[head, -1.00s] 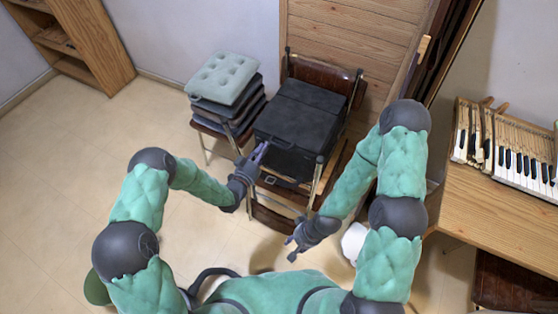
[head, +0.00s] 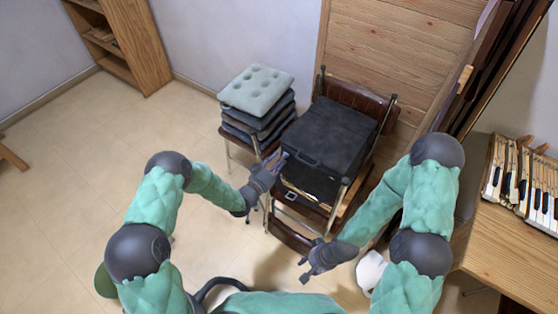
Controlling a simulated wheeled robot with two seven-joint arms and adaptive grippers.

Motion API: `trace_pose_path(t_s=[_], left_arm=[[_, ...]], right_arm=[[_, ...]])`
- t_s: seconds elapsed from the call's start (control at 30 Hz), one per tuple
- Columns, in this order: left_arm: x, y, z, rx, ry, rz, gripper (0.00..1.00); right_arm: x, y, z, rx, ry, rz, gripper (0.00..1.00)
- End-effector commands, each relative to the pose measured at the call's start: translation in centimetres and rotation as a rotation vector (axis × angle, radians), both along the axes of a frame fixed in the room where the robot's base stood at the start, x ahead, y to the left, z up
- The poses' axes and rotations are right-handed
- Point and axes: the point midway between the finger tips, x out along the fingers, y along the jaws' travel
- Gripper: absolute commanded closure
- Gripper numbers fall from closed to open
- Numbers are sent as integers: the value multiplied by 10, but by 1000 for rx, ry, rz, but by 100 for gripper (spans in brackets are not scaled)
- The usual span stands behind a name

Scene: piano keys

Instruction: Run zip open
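A black soft case (head: 330,130) lies on a brown chair, with a handle on its front edge and a pale line along its lower front. The zip and its pull are too small to make out. My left gripper (head: 277,160) is at the case's front left corner, its fingertips close to or touching the edge. I cannot tell whether it is shut on anything. My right gripper (head: 303,268) is open and empty, low in front of the chair and apart from the case.
A chair with stacked dark cushions and a pale green one (head: 257,90) on top stands left of the case. A wooden desk (head: 505,245) with exposed piano keys (head: 535,185) is at right. A shelf (head: 125,45) stands back left. The left floor is mostly clear.

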Motion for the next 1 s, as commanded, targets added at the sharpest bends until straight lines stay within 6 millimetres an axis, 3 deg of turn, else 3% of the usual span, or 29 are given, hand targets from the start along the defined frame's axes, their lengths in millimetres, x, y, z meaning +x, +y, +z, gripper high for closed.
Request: trace_pose_path(t_s=[0.27,0.7,1.0], left_arm=[[-11,8,-1,0,2,1,60],[-79,54,-1,-1,3,3,60],[-99,67,-1,1,0,1,60]], right_arm=[[0,0,0,0,0,0,60],[0,0,0,0,0,0,60],[0,0,0,0,0,0,60]])
